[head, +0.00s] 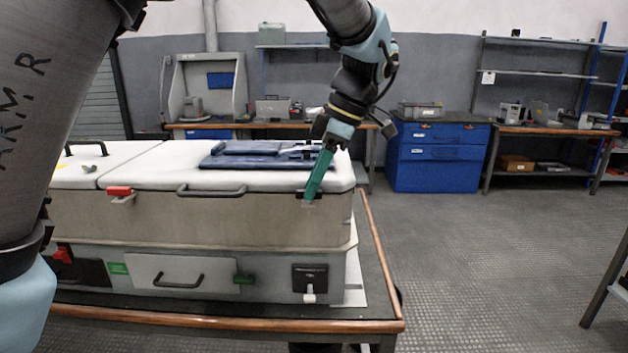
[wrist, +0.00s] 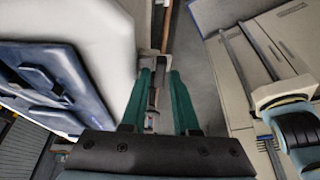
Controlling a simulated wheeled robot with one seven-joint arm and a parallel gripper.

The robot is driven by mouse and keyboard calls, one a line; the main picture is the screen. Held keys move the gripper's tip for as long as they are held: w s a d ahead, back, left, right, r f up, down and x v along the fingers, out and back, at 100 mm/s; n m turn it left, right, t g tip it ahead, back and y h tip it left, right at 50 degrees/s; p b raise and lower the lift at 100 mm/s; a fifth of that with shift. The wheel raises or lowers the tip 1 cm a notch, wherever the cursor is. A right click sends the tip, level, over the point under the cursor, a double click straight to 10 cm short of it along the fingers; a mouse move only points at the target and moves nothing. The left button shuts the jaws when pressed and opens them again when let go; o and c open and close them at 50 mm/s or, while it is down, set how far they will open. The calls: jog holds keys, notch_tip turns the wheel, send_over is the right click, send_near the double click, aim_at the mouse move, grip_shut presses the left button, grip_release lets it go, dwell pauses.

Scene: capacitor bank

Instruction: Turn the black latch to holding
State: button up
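The black latch (head: 299,195) sits on the upper front edge of the grey capacitor bank box (head: 150,220), near its right corner, with a pale part below it. My gripper (head: 309,196) has green fingers that point down at this latch and cover part of it in the head view. In the wrist view, the fingers of my gripper (wrist: 160,73) stand apart. A small dark and pale part, seemingly the latch (wrist: 153,103), shows in the gap between them. I cannot tell whether either finger touches it.
A red latch (head: 118,191) sits further left on the same edge, beside a dark handle (head: 211,190). A black block with a white lever (head: 310,279) is on the lower front. A blue pad (head: 262,160) lies on the white lid. Open floor (head: 470,250) is to the right.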

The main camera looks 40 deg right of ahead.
jog(key=shift+c, duration=0.4)
grip_shut()
jog(key=shift+m, duration=0.3)
jog(key=m, duration=0.2)
jog(key=m+t+h+b, duration=0.1)
jog(key=shift+s+a+f+m+b, duration=0.1)
jog(key=shift+a+m+b, duration=0.05)
jog(key=shift+m+b, duration=0.2)
jog(key=m, duration=0.2)
jog(key=m+h+b, duration=0.1)
jog(key=shift+a+m+t+h+b, duration=0.15)
jog(key=shift+m+t+h+b, duration=0.15)
jog(key=shift+m, duration=0.05)
jog(key=m+h+b, duration=0.1)
jog(key=m, duration=0.1)
jog(key=m+h+b, duration=0.1)
jog(key=m, duration=0.2)
jog(key=shift+a, duration=0.2)
jog(key=shift+a+m+g+h, duration=0.15)
jog(key=shift+m+h, duration=0.25)
jog(key=shift+m, duration=0.85)
jog(key=shift+d+m+g+h, duration=0.1)
jog(key=shift+m+g+h, duration=0.25)
jog(key=shift+m, duration=0.9)
jog(key=shift+a, duration=0.1)
